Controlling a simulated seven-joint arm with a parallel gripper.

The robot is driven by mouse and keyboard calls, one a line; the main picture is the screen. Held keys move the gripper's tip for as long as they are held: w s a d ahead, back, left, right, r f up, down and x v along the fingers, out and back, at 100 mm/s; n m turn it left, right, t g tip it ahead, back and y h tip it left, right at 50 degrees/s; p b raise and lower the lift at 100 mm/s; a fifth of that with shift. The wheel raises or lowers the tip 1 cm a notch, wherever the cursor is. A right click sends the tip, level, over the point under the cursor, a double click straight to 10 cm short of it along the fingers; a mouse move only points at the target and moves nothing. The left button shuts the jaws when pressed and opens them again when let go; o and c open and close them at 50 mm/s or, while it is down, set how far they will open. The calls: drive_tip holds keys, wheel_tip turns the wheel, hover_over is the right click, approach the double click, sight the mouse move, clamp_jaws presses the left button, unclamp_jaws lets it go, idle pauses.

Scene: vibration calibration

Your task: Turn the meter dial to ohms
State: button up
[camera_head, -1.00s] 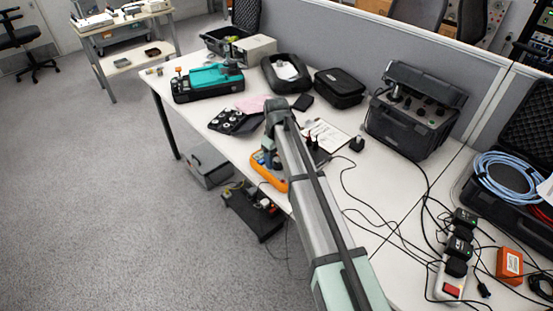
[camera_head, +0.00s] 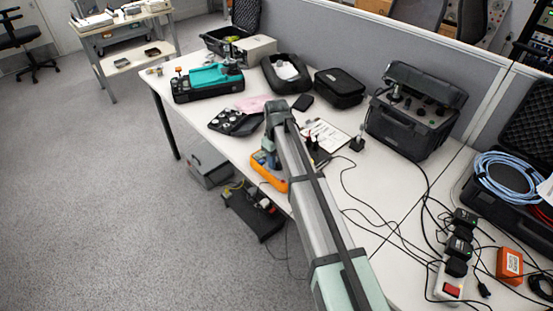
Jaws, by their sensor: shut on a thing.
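The orange meter (camera_head: 271,178) lies near the front edge of the white table, partly covered by my arm. My gripper (camera_head: 267,156) points down over the upper part of the meter and is shut on its dial. The fingertips are small and largely hidden by my arm and hand. The dial's face and the setting it points to cannot be made out.
A black tray of round parts (camera_head: 236,122) lies left of my gripper. A clipboard (camera_head: 327,135) and a small black stand (camera_head: 357,143) are to the right. A dark equipment case (camera_head: 410,115) stands further right, with loose cables in front.

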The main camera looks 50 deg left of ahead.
drive_tip(key=shift+m, duration=0.4)
drive_tip(key=m, duration=0.3)
drive_tip(key=shift+w+m, duration=0.15)
drive_tip(key=shift+m, duration=0.15)
drive_tip(key=shift+w+d+m, duration=0.1)
drive_tip(key=shift+m, duration=1.5)
drive_tip(key=o, duration=1)
drive_tip(key=shift+r, duration=0.15)
wheel_tip(320, 180, up, 14)
drive_tip(key=shift+f, duration=0.2)
